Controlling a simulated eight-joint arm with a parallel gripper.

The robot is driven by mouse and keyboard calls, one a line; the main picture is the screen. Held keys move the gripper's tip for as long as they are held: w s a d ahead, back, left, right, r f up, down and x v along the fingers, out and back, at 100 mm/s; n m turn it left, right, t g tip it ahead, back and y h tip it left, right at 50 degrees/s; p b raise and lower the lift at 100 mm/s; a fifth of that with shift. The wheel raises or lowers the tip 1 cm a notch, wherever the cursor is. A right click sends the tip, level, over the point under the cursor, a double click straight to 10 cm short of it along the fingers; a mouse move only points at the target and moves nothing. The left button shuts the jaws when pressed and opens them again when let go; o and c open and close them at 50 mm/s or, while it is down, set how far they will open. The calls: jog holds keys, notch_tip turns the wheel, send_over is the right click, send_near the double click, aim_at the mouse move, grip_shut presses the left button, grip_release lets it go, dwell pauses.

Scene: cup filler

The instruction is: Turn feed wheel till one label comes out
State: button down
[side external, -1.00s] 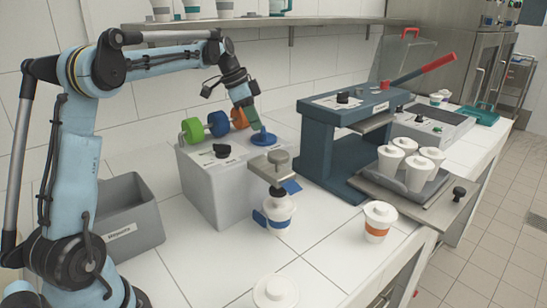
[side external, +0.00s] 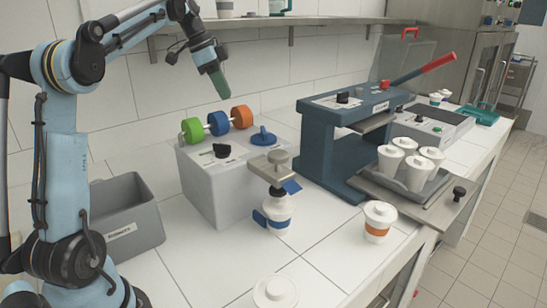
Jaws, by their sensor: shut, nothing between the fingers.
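The labeller (side external: 222,185) is a grey box with green (side external: 193,130), blue (side external: 217,123) and orange (side external: 242,117) rolls on top. A blue feed wheel (side external: 263,138) with a raised hub lies on its top right corner. A metal head with a round knob (side external: 278,158) juts out at the front, and a blue label piece (side external: 291,187) shows beside it. A white cup with a blue band (side external: 280,215) stands below the head. My gripper (side external: 224,92) is shut and empty in the air, above the rolls and clear of the wheel.
A grey bin (side external: 125,225) stands left of the labeller. A dark blue press (side external: 340,150) with a red-tipped lever (side external: 438,63) and a tray of white cups (side external: 405,165) stand to the right. A cup with an orange band (side external: 379,222) stands in front. A shelf (side external: 270,23) runs above.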

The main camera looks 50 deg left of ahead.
jog(key=n, duration=0.1)
send_near(256, 138)
jog(key=f, duration=0.1)
jog(key=s+f, duration=0.1)
jog(key=f, duration=0.1)
jog(key=shift+s+a+f, duration=0.1)
jog(key=shift+s, duration=0.15)
jog(key=shift+w+d, duration=0.3)
jog(key=shift+w, duration=0.2)
jog(key=shift+w+d, duration=0.3)
jog(key=shift+w, duration=0.25)
jog(key=shift+w+d, duration=0.4)
jog(key=shift+w, duration=0.25)
jog(key=shift+w+d+m, duration=0.15)
jog(key=shift+w+m, duration=0.55)
jog(key=shift+s, duration=0.15)
